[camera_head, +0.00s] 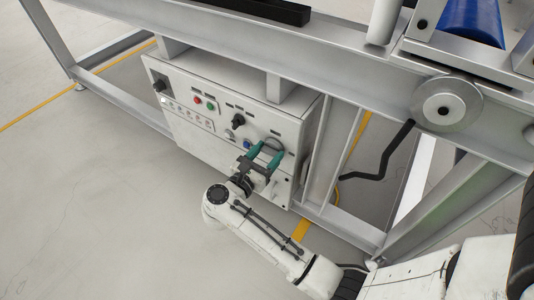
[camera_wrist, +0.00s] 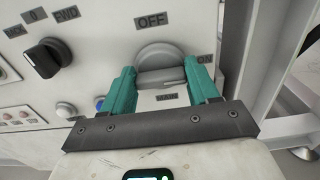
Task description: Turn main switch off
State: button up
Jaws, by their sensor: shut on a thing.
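The main switch is a grey round knob (camera_wrist: 160,56) on the white control panel (camera_head: 215,137). An OFF label (camera_wrist: 154,21) is above it, an ON label (camera_wrist: 205,59) to its right and a MAIN label (camera_wrist: 167,97) below. My gripper (camera_wrist: 160,76) has its teal fingers on either side of the knob and is shut on it. In the head view my gripper (camera_head: 264,160) is at the panel's lower right, partly covering the switch. I cannot tell which label the knob points to.
A black selector knob (camera_wrist: 44,58) is left of the switch, with a blue button (camera_wrist: 66,109) below it. Red (camera_head: 197,100) and green (camera_head: 210,106) buttons are farther left. A grey metal frame (camera_head: 330,70) runs above and right of the cabinet. Open floor (camera_head: 80,200) is at left.

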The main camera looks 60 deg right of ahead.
jog(key=shift+n, duration=0.3)
jog(key=n+p, duration=0.3)
jog(key=shift+w+r, duration=0.1)
jog(key=shift+r, duration=0.1)
jog(key=n+p, duration=0.3)
jog(key=n, duration=0.2)
jog(key=shift+w, duration=0.1)
jog(key=n+p, duration=0.1)
jog(key=n, duration=0.1)
jog(key=n+p, duration=0.2)
jog(key=shift+w+f+n, duration=0.1)
jog(key=shift+f+n, duration=0.1)
jog(key=shift+n, duration=0.1)
jog(key=n+p, duration=0.1)
jog(key=n, duration=0.1)
jog(key=n+p, duration=0.1)
jog(key=n, duration=0.1)
jog(key=shift+f+n, duration=0.2)
jog(key=shift+n, duration=0.1)
jog(key=shift+f+p, duration=0.1)
jog(key=shift+p, duration=0.2)
jog(key=o, duration=1)
jog(key=shift+o, duration=0.2)
